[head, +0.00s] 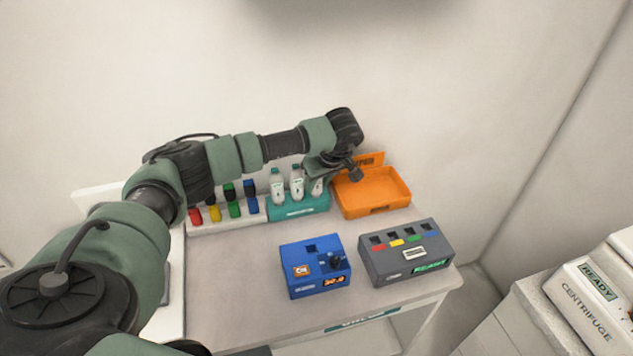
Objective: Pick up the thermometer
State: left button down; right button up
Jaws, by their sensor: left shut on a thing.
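I cannot make out a thermometer in the head view. My left gripper (338,172) is at the back of the table, between the white bottles and the orange tray. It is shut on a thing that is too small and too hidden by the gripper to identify. The rightmost white bottle (316,187) is right beside and partly behind the gripper; I cannot tell whether they touch. My right gripper is not in view.
White bottles (278,188) stand in a teal rack (298,210). An orange tray (374,192) is to their right, coloured vials (234,209) to their left. A blue box (309,284) with a lit display and a grey box (404,268) stand in front. The front-left table (232,290) is clear.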

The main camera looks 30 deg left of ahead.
pick_arm(q)
jog(key=shift+r, duration=0.15)
notch_tip(320, 180, up, 25)
dwell(1.3)
